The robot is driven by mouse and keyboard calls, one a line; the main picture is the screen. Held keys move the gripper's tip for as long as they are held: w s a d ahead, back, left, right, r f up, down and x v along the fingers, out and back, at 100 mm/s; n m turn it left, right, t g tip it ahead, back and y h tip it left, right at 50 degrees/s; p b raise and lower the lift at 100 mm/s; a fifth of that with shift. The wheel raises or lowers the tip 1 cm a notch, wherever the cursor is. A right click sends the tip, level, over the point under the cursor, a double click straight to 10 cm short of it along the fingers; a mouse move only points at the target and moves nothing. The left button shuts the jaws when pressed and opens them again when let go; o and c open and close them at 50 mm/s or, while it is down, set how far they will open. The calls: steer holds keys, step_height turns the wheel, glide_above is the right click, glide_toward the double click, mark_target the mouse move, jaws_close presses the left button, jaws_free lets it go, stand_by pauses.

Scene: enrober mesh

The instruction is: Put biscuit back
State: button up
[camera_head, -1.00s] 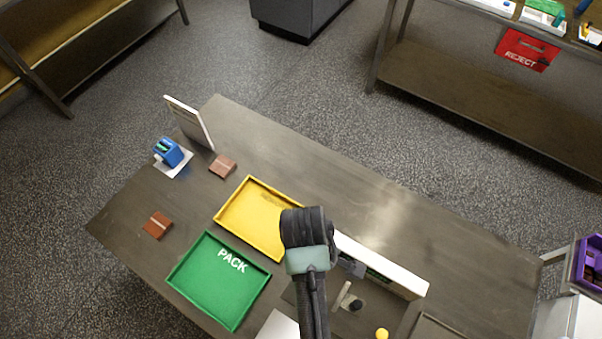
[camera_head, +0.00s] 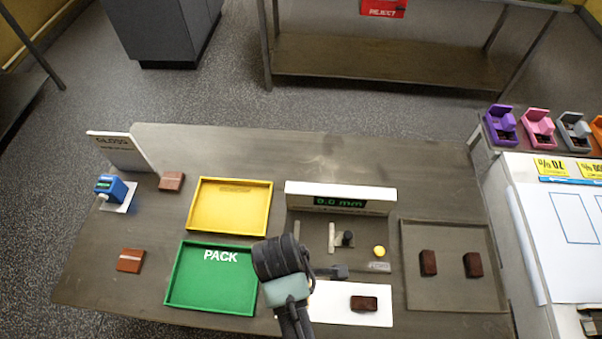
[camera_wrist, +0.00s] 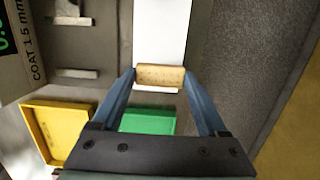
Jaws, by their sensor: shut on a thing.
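My gripper (camera_wrist: 160,78) is shut on a tan biscuit (camera_wrist: 160,76), held crosswise between its two fingertips in the wrist view. The white sheet (camera_wrist: 160,30) shows behind it; I cannot tell the height between them. In the head view my wrist hides most of the gripper. A dark brown biscuit (camera_head: 364,303) shows over the white sheet (camera_head: 330,306) there; I cannot tell whether it is the held one. Two dark biscuits (camera_head: 428,263) (camera_head: 473,265) are in the grey tray (camera_head: 450,302) at the right.
The green PACK tray (camera_head: 215,304) and yellow tray (camera_head: 205,227) are empty. A gauge with a "0.0 mm" display (camera_head: 340,203) stands behind the sheet. Brown pieces (camera_head: 172,181) (camera_head: 130,260) lie at the left near a blue device (camera_head: 109,189). A yellow button (camera_head: 379,251) is beside the gauge.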

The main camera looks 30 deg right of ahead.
step_height(320, 180, down, 4)
steer(key=shift+w+d+r, duration=0.15)
steer(key=shift+r, duration=0.1)
steer(key=shift+f, duration=1.95)
steer(key=o, duration=0.9)
steer(key=shift+f, duration=0.1)
